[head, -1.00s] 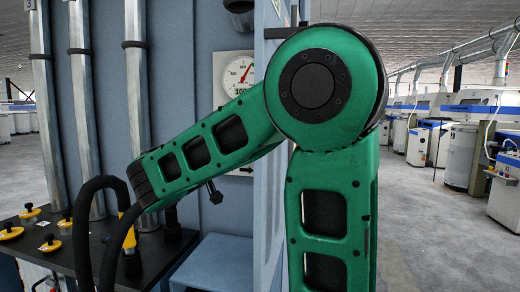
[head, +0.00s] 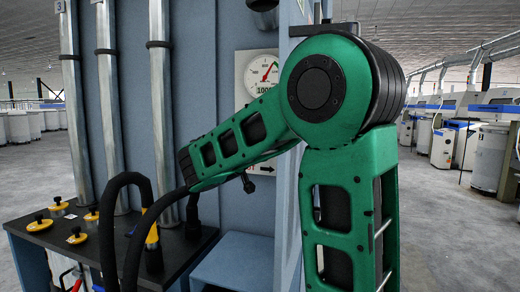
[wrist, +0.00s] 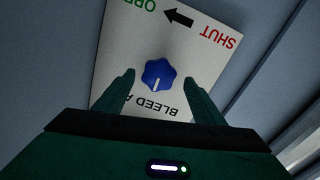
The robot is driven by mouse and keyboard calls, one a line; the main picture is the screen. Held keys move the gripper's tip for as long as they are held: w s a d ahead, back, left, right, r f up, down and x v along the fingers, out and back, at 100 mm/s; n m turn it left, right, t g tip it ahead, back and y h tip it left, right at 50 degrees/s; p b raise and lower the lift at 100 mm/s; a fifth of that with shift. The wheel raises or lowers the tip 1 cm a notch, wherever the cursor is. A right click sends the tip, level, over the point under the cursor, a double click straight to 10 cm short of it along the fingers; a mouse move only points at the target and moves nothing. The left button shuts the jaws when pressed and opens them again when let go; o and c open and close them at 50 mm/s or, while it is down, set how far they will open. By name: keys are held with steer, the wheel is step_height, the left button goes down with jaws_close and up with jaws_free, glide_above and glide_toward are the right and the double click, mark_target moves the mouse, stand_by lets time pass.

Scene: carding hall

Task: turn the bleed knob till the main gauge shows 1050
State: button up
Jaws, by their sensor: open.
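The blue lobed bleed knob (wrist: 158,74) with a white pointer line sits on a white plate (wrist: 185,62) in the wrist view. The plate looks upside down, with green OPEN, red SHUT, a black arrow and a partly covered BLEED label. My gripper (wrist: 159,79) is open, one finger on each side of the knob; I cannot tell if they touch it. The main gauge (head: 250,72) is a white dial with a red needle in the head view. My arm covers part of its right and lower side. Its readout seems to show 1000, partly cut off.
A dark bench (head: 60,236) with yellow-based black knobs (head: 39,223) stands at the left below several metal pipes (head: 110,110). A blue-grey cabinet (head: 210,80) carries the gauge. Open floor (head: 440,230) lies at the right, with machines behind.

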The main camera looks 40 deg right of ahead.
steer(key=shift+x, duration=2.3)
steer(key=shift+s+d, duration=0.1)
steer(key=c, duration=1)
steer(key=shift+c, duration=0.2)
